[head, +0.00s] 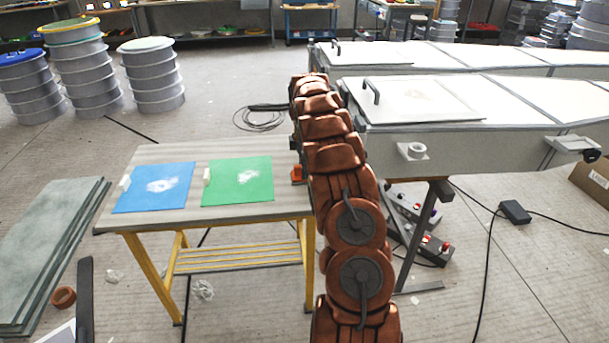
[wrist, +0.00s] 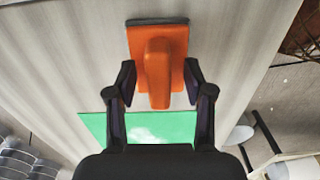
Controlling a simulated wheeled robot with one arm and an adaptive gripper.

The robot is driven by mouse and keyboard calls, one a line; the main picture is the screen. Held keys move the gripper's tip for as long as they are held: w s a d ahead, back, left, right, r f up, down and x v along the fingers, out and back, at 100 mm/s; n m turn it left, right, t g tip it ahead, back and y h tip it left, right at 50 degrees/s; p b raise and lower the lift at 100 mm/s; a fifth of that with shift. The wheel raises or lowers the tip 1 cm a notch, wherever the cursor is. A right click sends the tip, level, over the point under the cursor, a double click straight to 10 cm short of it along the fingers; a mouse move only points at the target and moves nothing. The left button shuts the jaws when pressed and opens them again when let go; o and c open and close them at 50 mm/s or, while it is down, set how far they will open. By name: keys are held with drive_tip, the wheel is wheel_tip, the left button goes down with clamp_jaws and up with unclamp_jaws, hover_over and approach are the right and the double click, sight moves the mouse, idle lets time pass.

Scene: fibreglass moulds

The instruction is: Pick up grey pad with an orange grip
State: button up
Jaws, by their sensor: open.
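The grey pad with an orange grip (wrist: 158,62) lies on the table in the wrist view, its orange top facing me and a dark grey edge showing at the far end. My gripper (wrist: 158,82) is open, with one black finger on each side of the orange part and gaps visible between. In the head view a small orange bit of the pad (head: 297,174) shows at the table's right edge, mostly hidden by my copper-coloured arm. My gripper is hidden behind the arm there.
The wooden table (head: 140,217) with yellow legs also carries a blue sheet (head: 130,203) and a green sheet (head: 255,191), each with a white patch. A long white mould (head: 530,115) stands just right of my arm. Drums (head: 152,75) stand at the back left.

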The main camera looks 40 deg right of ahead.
drive_tip(key=shift+c, duration=0.3)
clamp_jaws()
drive_tip(key=shift+r, duration=0.15)
drive_tip(key=shift+r, duration=1.7)
drive_tip(key=s+a+r+b, duration=0.1)
drive_tip(key=s+a+b, duration=0.1)
drive_tip(key=s+a, duration=0.7)
drive_tip(key=shift+s+r, duration=0.2)
drive_tip(key=shift+s, duration=1.8)
drive_tip(key=shift+a, duration=0.1)
